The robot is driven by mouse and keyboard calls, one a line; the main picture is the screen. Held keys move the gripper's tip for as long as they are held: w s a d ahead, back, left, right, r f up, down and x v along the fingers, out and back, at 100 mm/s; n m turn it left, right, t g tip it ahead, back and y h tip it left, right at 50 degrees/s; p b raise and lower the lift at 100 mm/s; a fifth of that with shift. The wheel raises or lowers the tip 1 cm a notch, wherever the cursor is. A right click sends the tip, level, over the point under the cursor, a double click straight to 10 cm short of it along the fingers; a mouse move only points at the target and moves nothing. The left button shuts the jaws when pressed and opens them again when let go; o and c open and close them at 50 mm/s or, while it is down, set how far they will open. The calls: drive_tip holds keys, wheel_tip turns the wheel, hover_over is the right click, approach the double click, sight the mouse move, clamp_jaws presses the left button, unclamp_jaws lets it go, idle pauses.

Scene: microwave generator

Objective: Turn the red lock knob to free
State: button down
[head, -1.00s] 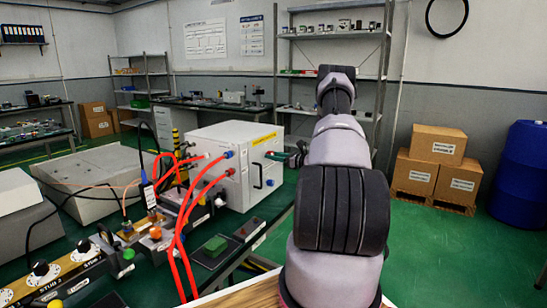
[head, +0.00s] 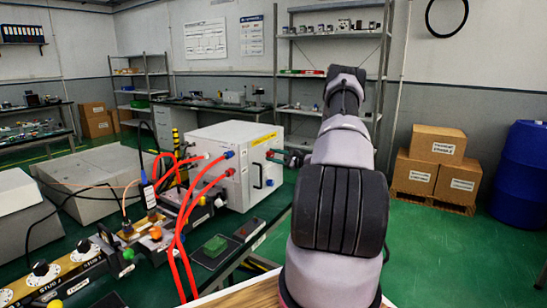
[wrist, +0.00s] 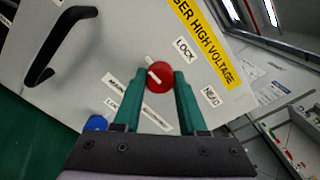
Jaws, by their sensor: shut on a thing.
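The red lock knob (wrist: 160,77) is on the white cabinet's face in the wrist view. It sits between the two green fingertips of my gripper (wrist: 160,74), which is shut on it. A white pointer mark on the knob slants toward the upper left of the picture. A LOCK label (wrist: 184,49) is above and right of the knob. Other small labels lie around it, not all readable. In the head view, the white cabinet (head: 212,188) stands at the centre, and my gripper's green part (head: 285,158) shows at its right side.
A black handle (wrist: 60,46) stands out from the cabinet face left of my gripper. A blue knob or fitting (wrist: 97,122) is below left. Red hoses (head: 181,215) loop left of the cabinet. Green floor is open to the right, before stacked boxes (head: 437,145).

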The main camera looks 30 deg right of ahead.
idle(0.3)
drive_tip(key=shift+c, duration=2.3)
unclamp_jaws()
drive_tip(key=shift+d, duration=0.1)
drive_tip(key=v, duration=1)
drive_tip(key=shift+s+d, duration=0.15)
drive_tip(key=shift+s, duration=0.2)
